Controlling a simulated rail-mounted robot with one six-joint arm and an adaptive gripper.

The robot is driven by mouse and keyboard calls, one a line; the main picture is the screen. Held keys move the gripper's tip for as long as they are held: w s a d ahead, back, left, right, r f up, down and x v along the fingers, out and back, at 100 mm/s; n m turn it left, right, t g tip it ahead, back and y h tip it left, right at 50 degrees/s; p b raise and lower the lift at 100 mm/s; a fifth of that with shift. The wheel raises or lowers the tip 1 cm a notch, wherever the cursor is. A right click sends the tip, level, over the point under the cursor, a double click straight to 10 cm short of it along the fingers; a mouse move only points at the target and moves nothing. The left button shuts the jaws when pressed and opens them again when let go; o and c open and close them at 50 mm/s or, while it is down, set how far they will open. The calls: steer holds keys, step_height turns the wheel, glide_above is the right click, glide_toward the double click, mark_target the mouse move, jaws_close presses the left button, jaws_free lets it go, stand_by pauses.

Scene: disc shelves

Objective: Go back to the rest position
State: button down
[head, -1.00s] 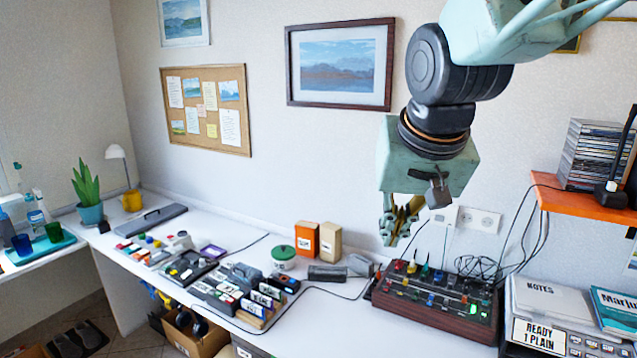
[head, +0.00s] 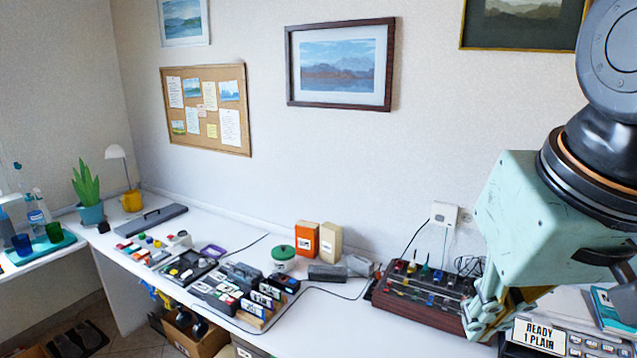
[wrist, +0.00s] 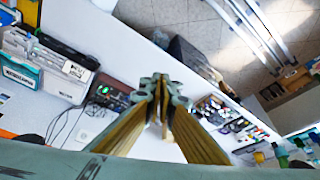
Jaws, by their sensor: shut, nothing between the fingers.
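My gripper (head: 484,318) hangs at the right of the head view, pointing down in front of the right end of the desk. It is empty. In the wrist view my gripper (wrist: 160,84) has its yellow fingers meeting at the tips, with nothing between them. The fingers hide part of the wall and desk there. In the head view my gripper and wrist cover the right end of the control box and part of the shelf beside it.
The dark red control box (head: 425,297) stands close to my gripper. The "READY 1 PLAIN" unit (head: 540,338) is at lower right. An orange box (head: 306,238) and several cartridges (head: 262,298) stand on the white desk (head: 350,332). The desk front is partly clear.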

steer(key=s+f, duration=0.1)
steer(key=s, duration=0.6)
steer(key=shift+s+d+f, duration=0.2)
steer(key=shift+d+f, duration=0.1)
steer(key=shift+d, duration=0.1)
stand_by(1.1)
